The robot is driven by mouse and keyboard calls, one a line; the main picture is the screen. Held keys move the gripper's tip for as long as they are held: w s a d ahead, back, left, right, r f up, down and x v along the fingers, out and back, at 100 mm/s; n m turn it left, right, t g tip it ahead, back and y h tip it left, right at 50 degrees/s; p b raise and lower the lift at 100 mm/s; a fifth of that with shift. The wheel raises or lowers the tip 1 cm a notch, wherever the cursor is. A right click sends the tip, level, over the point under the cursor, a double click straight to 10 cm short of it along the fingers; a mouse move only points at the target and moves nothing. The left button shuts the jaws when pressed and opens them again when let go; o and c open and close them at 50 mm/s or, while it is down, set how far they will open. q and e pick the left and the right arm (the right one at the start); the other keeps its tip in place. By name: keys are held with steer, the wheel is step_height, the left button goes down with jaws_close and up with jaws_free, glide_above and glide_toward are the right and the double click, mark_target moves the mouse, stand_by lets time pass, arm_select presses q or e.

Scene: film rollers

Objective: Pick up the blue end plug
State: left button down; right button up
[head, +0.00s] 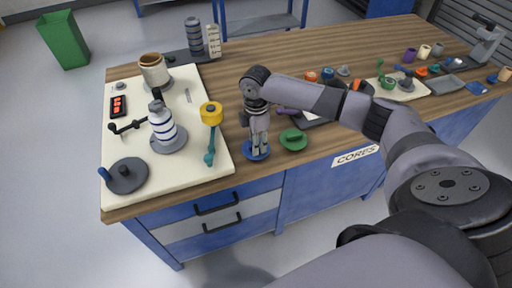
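The blue end plug (247,154) is a flat round disc lying on the wooden bench top near its front edge, just right of the cream board. My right gripper (260,150) points straight down over it, with its fingertips at the middle of the disc. The fingers hide the plug's centre, and I cannot tell whether they are closed on it. A similar green end plug (293,140) lies just to the right, apart from the gripper. My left gripper is not in view.
The cream board (200,183) on the left carries a striped bottle-like roller (162,128), a tan cylinder (153,69), a yellow-topped teal tool (210,113) and a grey disc (127,175). Several small coloured parts lie at the right. The bench's front edge is close to the plugs.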

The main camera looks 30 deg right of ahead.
steer(key=shift+f, duration=0.2)
steer(key=shift+c, duration=0.6)
jaws_close()
